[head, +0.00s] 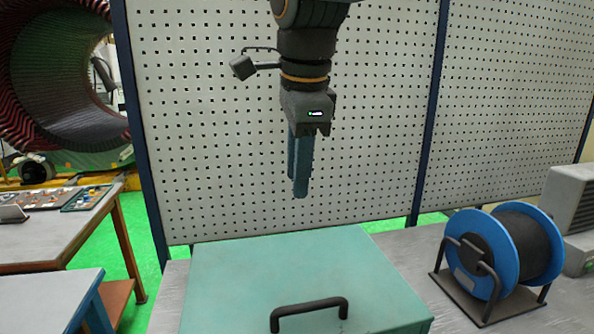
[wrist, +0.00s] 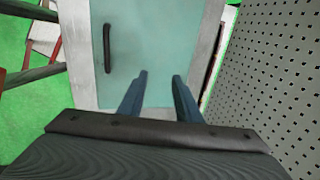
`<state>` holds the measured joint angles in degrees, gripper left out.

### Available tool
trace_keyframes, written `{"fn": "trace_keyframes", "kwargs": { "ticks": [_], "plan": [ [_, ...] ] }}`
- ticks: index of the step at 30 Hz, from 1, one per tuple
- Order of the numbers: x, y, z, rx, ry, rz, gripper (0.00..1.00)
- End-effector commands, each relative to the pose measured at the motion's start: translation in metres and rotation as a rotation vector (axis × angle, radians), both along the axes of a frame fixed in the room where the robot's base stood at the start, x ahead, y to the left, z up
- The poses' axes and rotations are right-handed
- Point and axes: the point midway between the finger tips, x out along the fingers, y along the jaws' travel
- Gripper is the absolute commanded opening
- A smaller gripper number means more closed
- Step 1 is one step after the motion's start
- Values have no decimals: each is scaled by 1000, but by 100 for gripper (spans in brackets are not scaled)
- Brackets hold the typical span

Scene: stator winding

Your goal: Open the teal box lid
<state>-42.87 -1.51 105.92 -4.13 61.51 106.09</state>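The teal box (head: 285,268) stands on the grey workbench, and its flat lid is shut. A dark bar handle (head: 309,312) is on the lid near its front edge. In the wrist view the lid (wrist: 160,50) lies below my gripper, with the handle (wrist: 107,48) to the left of the fingers. My gripper (head: 299,190) hangs above the far part of the lid, pointing down and apart from it. In the wrist view its two blue fingers (wrist: 160,75) are spread with nothing between them.
A blue cable reel (head: 525,245) on a dark stand is right of the box. A perforated panel (head: 220,130) rises behind the bench. A table with small parts (head: 70,198) stands at the left. The space above the lid is clear.

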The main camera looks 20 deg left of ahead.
Motion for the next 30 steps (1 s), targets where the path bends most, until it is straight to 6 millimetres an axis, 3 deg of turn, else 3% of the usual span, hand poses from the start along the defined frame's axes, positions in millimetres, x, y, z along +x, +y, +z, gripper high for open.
{"fn": "trace_keyframes", "kwargs": {
  "ticks": [7,21,30],
  "plan": [
    [-1,0,9,2,-2,0,31],
    [-16,-8,71,2,-1,0,31],
    [-18,-9,76,0,1,0,31]
  ]
}}
